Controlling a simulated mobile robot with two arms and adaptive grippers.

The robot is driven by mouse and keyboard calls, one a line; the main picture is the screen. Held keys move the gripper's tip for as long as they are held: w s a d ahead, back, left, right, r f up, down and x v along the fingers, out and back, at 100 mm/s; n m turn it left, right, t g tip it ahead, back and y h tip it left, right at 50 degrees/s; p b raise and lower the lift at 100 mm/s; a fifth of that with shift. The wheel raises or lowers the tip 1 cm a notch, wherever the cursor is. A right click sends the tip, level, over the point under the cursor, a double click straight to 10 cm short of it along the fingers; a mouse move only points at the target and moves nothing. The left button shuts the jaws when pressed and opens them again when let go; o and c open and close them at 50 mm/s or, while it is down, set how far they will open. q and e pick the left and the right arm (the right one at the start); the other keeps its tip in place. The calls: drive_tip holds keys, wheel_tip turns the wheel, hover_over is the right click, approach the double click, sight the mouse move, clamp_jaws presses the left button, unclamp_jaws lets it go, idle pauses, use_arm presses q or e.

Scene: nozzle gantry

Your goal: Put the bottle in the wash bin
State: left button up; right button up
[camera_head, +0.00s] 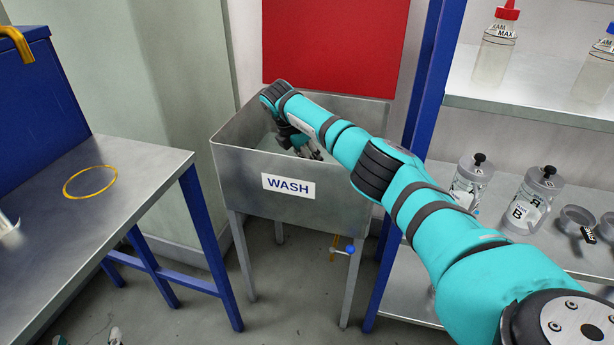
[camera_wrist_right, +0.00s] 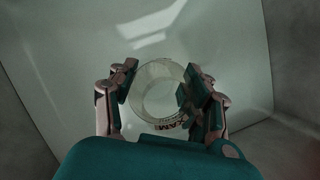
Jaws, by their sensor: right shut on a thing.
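The wash bin (camera_head: 235,165) is a grey metal tub on legs with a WASH label on its front. My right arm reaches over its rim, and my right gripper (camera_head: 303,146) is down inside it. In the right wrist view my right gripper (camera_wrist_right: 156,98) is shut on the bottle (camera_wrist_right: 143,96), a clear, round thing seen end-on with partly legible dark lettering. The bin's pale inner walls surround it there. I cannot tell whether the bottle touches the bin floor. Small dark and teal tips at the bottom left edge of the head view may be my left gripper; most is cut off.
A metal table (camera_head: 125,175) with a yellow ring (camera_head: 90,181) stands left. A blue-framed shelf (camera_head: 545,106) at right holds a red-capped bottle (camera_head: 495,50), black-knobbed jars (camera_head: 528,200) and small dishes. A red panel (camera_head: 335,45) hangs behind the bin. A blue-handled valve (camera_head: 350,249) sits below it.

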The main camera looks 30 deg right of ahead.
wheel_tip(320, 180, down, 4)
drive_tip(key=shift+f+b, duration=0.2)
drive_tip(key=shift+b, duration=0.45)
use_arm(q)
wheel_tip(320, 180, up, 6)
drive_tip(key=d+t+h, duration=0.1)
drive_tip(key=t, duration=0.2)
drive_tip(key=shift+w+t, duration=0.15)
drive_tip(key=shift+t, duration=0.25)
use_arm(e)
drive_tip(key=shift+f, duration=0.1)
drive_tip(key=o, duration=1.1)
drive_tip(key=shift+o, duration=0.2)
